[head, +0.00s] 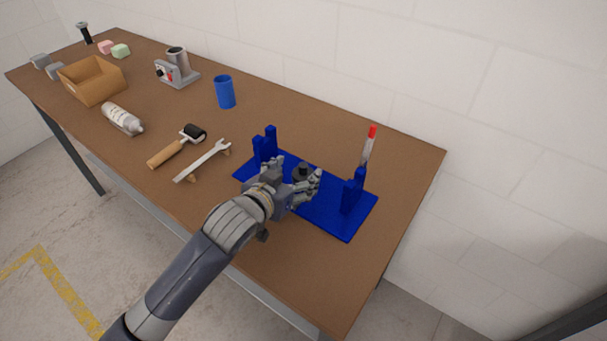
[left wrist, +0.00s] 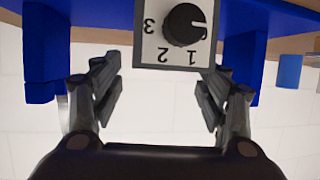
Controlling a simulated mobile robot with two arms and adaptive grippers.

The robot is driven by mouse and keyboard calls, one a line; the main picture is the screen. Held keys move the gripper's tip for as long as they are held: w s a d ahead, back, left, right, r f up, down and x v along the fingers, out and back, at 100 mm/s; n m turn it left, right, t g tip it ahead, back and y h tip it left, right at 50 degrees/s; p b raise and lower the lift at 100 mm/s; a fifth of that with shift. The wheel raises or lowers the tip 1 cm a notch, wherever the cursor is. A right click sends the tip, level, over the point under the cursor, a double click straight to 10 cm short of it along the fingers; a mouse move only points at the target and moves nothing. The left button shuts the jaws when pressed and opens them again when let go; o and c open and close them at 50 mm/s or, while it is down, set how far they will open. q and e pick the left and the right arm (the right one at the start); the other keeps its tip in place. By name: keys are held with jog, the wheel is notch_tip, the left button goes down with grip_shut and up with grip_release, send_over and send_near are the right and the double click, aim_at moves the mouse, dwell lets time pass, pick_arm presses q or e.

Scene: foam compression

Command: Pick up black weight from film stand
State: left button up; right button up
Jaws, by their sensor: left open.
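A blue stand (head: 335,222) with upright posts is on the table at the right, and its blue base (left wrist: 90,12) shows upside down along the top of the left wrist view. A small dark round thing (head: 303,170), perhaps the black weight, shows at the stand's middle, partly hidden by my left gripper (head: 296,178). In the left wrist view, a pale panel with a black knob (left wrist: 184,24) and the digits 1, 2 and 3 is ahead of my open gripper (left wrist: 160,90), between its finger lines. The fingers look empty; contact cannot be told.
A red-tipped upright tool (head: 369,145) is at the stand's right post. A wrench (head: 203,160), a roller (head: 178,146), a bottle (head: 122,118) and a blue cup (head: 225,92) lie or stand left of it. A cardboard box (head: 92,80) is farther left. The wall borders the table's back.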

aim_at(302, 167)
pick_arm(q)
jog(key=shift+w+d, duration=0.15)
jog(key=shift+w, duration=0.3)
jog(key=p+x, duration=0.1)
jog(key=x, duration=0.2)
jog(key=shift+w+d+f, duration=0.25)
jog(key=shift+w, duration=0.15)
pick_arm(e)
jog(key=shift+w+r, duration=0.6)
jog(key=shift+w, duration=0.1)
pick_arm(q)
jog(key=shift+c, duration=1.4)
grip_shut()
jog(key=shift+r, duration=0.15)
pick_arm(e)
jog(key=shift+s+d, duration=0.15)
jog(key=shift+d, duration=0.05)
